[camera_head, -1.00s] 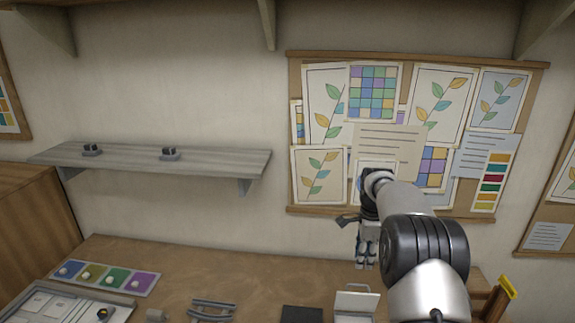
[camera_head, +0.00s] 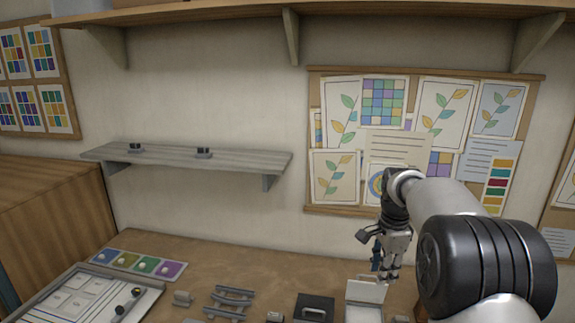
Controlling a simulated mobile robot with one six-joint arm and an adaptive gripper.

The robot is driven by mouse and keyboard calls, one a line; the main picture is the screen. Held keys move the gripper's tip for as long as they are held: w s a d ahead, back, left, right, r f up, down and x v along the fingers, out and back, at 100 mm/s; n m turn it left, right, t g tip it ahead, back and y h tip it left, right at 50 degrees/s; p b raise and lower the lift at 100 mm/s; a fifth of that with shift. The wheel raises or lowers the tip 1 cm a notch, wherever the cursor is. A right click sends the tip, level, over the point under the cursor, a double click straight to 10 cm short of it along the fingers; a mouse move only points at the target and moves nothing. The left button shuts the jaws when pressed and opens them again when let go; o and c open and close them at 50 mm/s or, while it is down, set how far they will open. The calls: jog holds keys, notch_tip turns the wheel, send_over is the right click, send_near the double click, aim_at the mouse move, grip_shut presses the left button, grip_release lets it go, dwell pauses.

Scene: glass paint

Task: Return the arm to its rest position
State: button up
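My arm (camera_head: 450,205) reaches in from the lower right, in front of the corkboard. My gripper (camera_head: 388,272) hangs at its end, pointing down above the back of the workbench (camera_head: 240,262). No held object shows clearly. The fingers are small and partly overlapping in this view, so I cannot tell how far apart they are.
A grey wall shelf (camera_head: 185,158) with two small dark holders is left of the arm. Below are a palette strip of coloured squares (camera_head: 140,264), a tray (camera_head: 80,302), a grey rack (camera_head: 228,300), a black case (camera_head: 314,308) and a pale open box (camera_head: 366,292) near the gripper.

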jog(key=s+a+r+n+t+b, duration=0.1)
jog(key=s+a+r+n+b, duration=0.15)
jog(key=s, duration=0.35)
jog(key=s+a+r+n+b, duration=0.1)
jog(key=s+a+n, duration=0.15)
jog(key=s, duration=0.45)
jog(key=s+a+r+n+t+b, duration=0.1)
jog(key=s+a+r+n+b, duration=0.1)
jog(key=s+n, duration=0.3)
jog(key=s+a+f+n+b, duration=0.1)
jog(key=s+f+n+b, duration=0.1)
jog(key=s, duration=0.8)
jog(key=s+a+f+n+t+b, duration=0.1)
jog(key=s+a+f+n+b, duration=0.1)
jog(key=s+f+n, duration=0.3)
jog(key=s+f, duration=0.2)
jog(key=s, duration=0.2)
jog(key=shift+s+a+f+t+b, duration=0.2)
jog(key=shift+s+f+t+b, duration=0.05)
jog(key=shift+s+t+b, duration=0.1)
